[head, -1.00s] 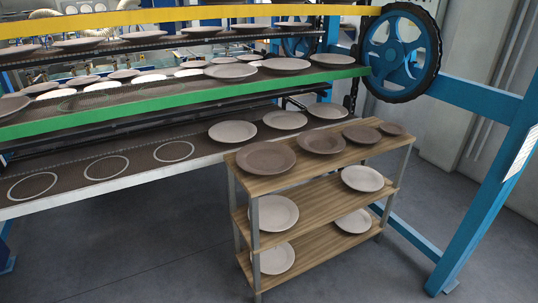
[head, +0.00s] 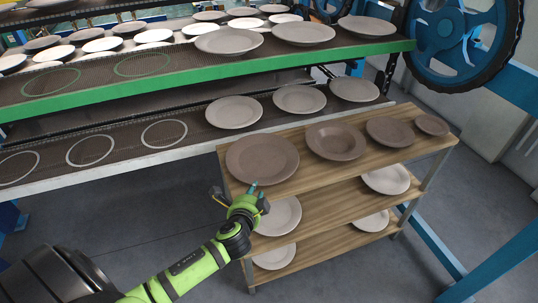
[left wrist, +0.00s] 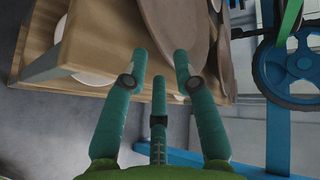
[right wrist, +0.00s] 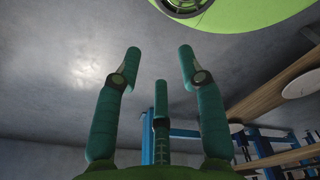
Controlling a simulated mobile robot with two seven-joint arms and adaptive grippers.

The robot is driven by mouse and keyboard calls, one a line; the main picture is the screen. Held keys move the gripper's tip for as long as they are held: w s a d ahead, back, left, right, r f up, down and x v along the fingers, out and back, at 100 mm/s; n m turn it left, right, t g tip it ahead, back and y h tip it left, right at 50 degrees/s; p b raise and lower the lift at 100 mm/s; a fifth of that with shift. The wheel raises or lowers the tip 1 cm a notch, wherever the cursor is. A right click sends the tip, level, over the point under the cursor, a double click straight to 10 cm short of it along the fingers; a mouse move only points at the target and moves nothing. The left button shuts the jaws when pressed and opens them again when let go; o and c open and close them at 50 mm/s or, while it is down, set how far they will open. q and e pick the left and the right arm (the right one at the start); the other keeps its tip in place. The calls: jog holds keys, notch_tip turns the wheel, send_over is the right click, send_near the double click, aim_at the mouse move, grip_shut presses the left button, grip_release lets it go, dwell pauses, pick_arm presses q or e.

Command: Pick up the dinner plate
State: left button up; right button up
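The largest brown plate (head: 262,160), which looks like the dinner plate, lies flat at the left end of the wooden cart's top shelf. My left gripper (head: 257,190) is at the shelf's front edge, just in front of this plate. In the left wrist view the gripper (left wrist: 160,62) has its teal fingers spread, with the brown plate (left wrist: 174,22) beyond the fingertips. I cannot tell whether they touch. My right gripper (right wrist: 159,55) is open and empty in the right wrist view; it is not in the head view.
Smaller brown plates, a bowl-like one (head: 335,141), another (head: 390,132) and a small one (head: 432,125), share the top shelf (head: 300,182). Pale plates sit on lower shelves. The dryer's green-edged rack (head: 200,85) and blue wheel (head: 462,45) stand behind.

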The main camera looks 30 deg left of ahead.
pick_arm(q)
jog(key=shift+x, duration=1)
jog(key=x, duration=0.3)
jog(key=shift+w+a+f+p, duration=0.1)
jog(key=shift+w+a+p, duration=0.1)
jog(key=shift+p, duration=0.1)
jog(key=shift+w+a+f, duration=0.15)
jog(key=shift+w+f, duration=0.05)
jog(key=shift+w, duration=0.15)
grip_shut()
jog(key=shift+r, duration=0.25)
pick_arm(e)
jog(key=shift+s+r, duration=0.35)
jog(key=shift+s, duration=0.35)
